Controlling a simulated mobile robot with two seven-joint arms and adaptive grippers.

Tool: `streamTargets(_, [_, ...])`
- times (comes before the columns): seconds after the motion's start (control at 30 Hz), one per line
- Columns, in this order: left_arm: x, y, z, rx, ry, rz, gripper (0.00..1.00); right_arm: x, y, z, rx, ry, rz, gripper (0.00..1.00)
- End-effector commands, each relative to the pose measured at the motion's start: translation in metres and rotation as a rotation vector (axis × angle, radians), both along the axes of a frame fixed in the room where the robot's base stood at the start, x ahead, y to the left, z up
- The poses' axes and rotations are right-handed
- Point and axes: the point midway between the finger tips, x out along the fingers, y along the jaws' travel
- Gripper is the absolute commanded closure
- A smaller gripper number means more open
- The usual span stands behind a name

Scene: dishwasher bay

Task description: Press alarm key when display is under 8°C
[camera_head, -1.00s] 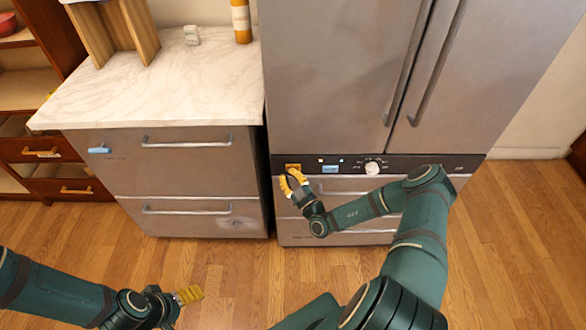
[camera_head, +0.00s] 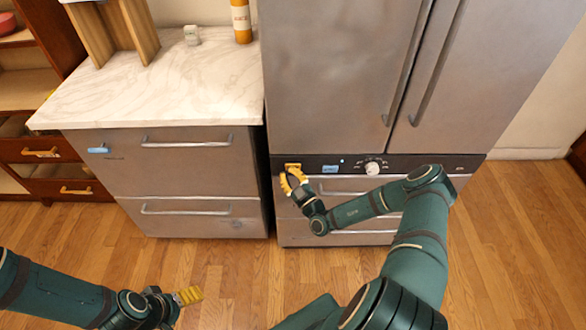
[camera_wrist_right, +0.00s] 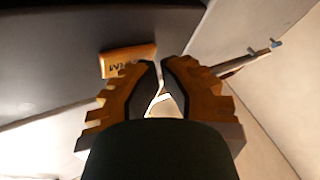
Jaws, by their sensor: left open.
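The alarm key (camera_head: 293,166) is an orange-yellow block at the left end of the fridge's dark control strip. It also shows in the right wrist view (camera_wrist_right: 128,60), with partly readable dark lettering. The display (camera_head: 330,169) is a small blue panel right of the key; its number is too small to read. My right gripper (camera_head: 291,177) is just below and in front of the key, its yellow fingertips almost together and empty. In the wrist view the key is just left of the fingertips (camera_wrist_right: 160,64); contact cannot be told. My left gripper (camera_head: 191,295) is open and empty, low over the floor.
A round white knob (camera_head: 373,168) is right of the display. Fridge drawer handles (camera_head: 340,191) run below the strip. A counter unit (camera_head: 185,165) with a marble top stands left, with a bottle (camera_head: 241,20) on it. Wooden floor is free in front.

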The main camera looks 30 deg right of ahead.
Motion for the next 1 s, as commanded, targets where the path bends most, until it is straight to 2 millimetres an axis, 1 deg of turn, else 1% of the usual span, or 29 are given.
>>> streamTargets(0.4, [0.000, 0.000, 0.007, 0.000, 0.000, 0.000, 0.26, -0.013, 0.007, 0.001, 0.000, -0.001, -0.002, 1.00])
streamTargets(0.77, [0.000, 0.000, 0.007, 0.000, 0.000, 0.000, 0.26, -0.014, 0.008, 0.000, 0.000, 0.000, -0.001, 1.00])
streamTargets(0.87, [0.000, 0.000, 0.009, 0.000, 0.000, 0.000, 0.26, -0.018, 0.011, 0.000, 0.002, 0.000, 0.000, 1.00])
streamTargets(1.0, [0.000, 0.000, 0.014, 0.000, 0.000, 0.000, 0.26, -0.027, 0.017, 0.001, 0.001, 0.001, 0.001, 1.00])
